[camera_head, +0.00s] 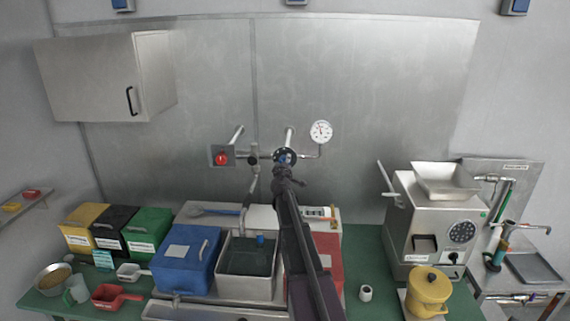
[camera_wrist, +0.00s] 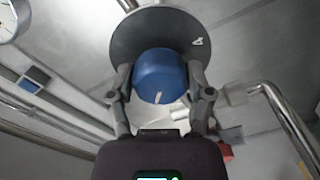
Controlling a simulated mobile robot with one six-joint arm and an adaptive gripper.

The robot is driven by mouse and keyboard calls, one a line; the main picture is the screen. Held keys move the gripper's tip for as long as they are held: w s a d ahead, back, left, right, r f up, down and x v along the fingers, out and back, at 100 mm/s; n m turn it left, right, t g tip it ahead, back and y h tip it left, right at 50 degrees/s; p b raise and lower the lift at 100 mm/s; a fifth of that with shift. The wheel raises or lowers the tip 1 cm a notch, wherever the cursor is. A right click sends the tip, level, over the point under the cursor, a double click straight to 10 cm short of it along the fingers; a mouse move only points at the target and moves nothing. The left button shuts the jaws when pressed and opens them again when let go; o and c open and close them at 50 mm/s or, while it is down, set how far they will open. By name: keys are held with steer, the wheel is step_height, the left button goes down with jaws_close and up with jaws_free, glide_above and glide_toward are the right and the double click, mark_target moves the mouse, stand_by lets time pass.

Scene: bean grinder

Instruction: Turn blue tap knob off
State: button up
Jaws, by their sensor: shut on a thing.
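The blue tap knob (camera_wrist: 160,77) sits in front of a dark round disc (camera_wrist: 160,36) and carries a small white mark low on its face in the wrist view. My gripper (camera_wrist: 160,88) is shut on the knob, with one finger on its left side and one on its right. In the head view the knob (camera_head: 284,156) shows as a small blue patch on the wall piping, and my gripper (camera_head: 285,168) reaches up to it from below. My arm hides part of the knob and the pipe there.
A red button box (camera_head: 221,157) is on the piping to the left, and a white gauge (camera_head: 321,132) is at upper right. Below are a basin (camera_head: 224,288), a blue bin (camera_head: 186,265) and a red bin (camera_head: 331,262). A grinder (camera_head: 435,222) stands to the right.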

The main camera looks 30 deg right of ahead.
steer(key=m, duration=0.4)
steer(key=shift+w+m, duration=0.15)
steer(key=shift+m, duration=0.15)
steer(key=m, duration=0.4)
steer(key=shift+m, duration=0.4)
steer(key=shift+a, duration=0.1)
steer(key=o, duration=1.1)
steer(key=shift+f, duration=0.1)
steer(key=shift+o, duration=0.2)
steer(key=v, duration=1.2)
